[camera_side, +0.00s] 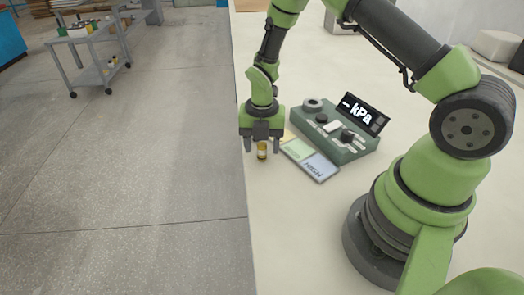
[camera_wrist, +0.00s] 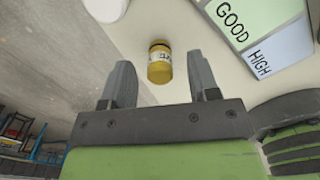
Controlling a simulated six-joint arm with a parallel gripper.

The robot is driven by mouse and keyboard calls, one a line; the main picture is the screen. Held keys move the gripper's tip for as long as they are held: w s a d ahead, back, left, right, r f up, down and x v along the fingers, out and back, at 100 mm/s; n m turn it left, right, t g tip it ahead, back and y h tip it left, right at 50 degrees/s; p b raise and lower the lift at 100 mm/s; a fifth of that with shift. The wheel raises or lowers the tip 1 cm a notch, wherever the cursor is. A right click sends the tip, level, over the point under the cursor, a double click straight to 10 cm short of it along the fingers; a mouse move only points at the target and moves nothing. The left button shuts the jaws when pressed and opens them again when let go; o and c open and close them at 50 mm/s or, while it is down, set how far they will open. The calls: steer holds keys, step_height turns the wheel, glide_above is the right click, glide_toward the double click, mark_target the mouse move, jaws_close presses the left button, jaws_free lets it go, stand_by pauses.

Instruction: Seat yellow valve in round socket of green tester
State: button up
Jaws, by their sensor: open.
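The yellow valve (camera_side: 262,150) is a small yellow cylinder with a pale label, near the table's left edge in the side view. In the wrist view the valve (camera_wrist: 159,62) shows between and just beyond my fingertips. My gripper (camera_side: 262,150) is open above and around the valve, its fingers apart on either side; the wrist view also shows it (camera_wrist: 165,80). No finger visibly touches the valve. The green tester (camera_side: 345,152) stands to the right, with a kPa display and knobs. Its round socket (camera_side: 313,103) is a grey ring at the top left corner.
A sorting board (camera_side: 310,160) with coloured fields lies between valve and tester; its GOOD (camera_wrist: 236,18) and HIGH (camera_wrist: 275,45) fields show in the wrist view. The table's edge is close left of the valve. The front of the table (camera_side: 300,230) is clear.

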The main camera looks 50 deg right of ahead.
mark_target(262, 143)
steer(key=shift+f, duration=0.25)
steer(key=c, duration=1)
steer(key=shift+r, duration=0.15)
steer(key=shift+r, duration=0.25)
step_height(262, 143, up, 8)
steer(key=shift+w+d+r, duration=0.1)
steer(key=shift+d+r, duration=0.05)
steer(key=shift+r, duration=0.1)
steer(key=s+d+r+m, duration=0.1)
steer(key=d+r+m, duration=0.2)
steer(key=d+m, duration=0.55)
steer(key=d+r+m, duration=0.2)
steer(key=d+m, duration=0.3)
steer(key=d, duration=0.7)
steer(key=shift+m, duration=0.25)
steer(key=f, duration=0.9)
steer(key=shift+s+d+f, duration=0.25)
